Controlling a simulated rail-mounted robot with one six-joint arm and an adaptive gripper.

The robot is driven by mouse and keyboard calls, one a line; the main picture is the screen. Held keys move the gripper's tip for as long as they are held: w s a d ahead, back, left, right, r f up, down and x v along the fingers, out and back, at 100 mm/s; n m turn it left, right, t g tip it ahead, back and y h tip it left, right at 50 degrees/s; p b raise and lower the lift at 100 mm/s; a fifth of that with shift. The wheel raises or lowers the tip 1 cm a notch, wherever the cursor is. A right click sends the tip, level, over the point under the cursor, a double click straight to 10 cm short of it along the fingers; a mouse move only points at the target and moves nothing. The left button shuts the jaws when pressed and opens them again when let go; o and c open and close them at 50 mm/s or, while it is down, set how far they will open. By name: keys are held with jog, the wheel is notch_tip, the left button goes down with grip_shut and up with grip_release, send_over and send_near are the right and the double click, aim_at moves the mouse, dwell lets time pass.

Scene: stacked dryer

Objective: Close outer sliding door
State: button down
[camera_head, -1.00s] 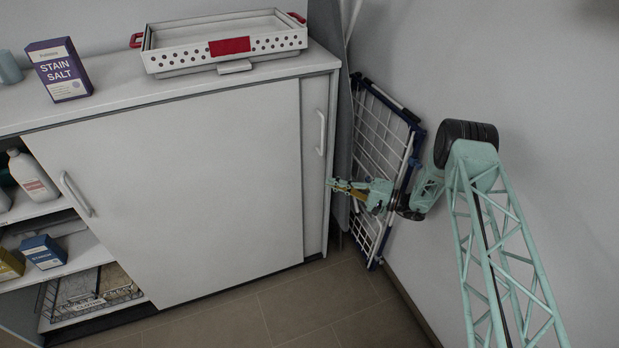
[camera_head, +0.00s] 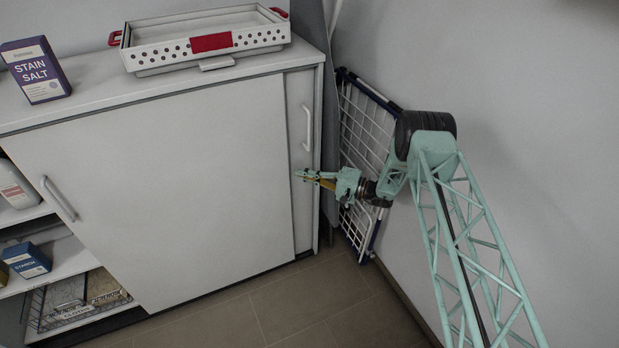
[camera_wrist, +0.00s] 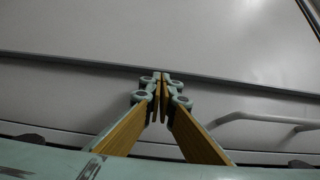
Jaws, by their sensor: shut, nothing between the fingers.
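The outer sliding door (camera_head: 175,195) is a large light grey panel on the front of the cabinet, with a bar handle (camera_head: 58,199) near its left edge. Left of it the shelves are uncovered. On its right a strip of the inner door (camera_head: 301,170) shows, with its own bar handle (camera_head: 307,128). My gripper (camera_head: 298,174) is shut and empty, in front of the inner door, close to the outer door's right edge. In the wrist view its fingertips (camera_wrist: 161,80) meet near the dark line of a door edge; contact cannot be told. The inner handle shows there too (camera_wrist: 265,121).
A white tray (camera_head: 205,42) and a stain salt box (camera_head: 35,70) stand on the cabinet top. A folded drying rack (camera_head: 365,140) leans by the right wall, close to my arm. The floor (camera_head: 300,300) in front is clear.

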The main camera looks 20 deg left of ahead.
jog(key=shift+a, duration=0.95)
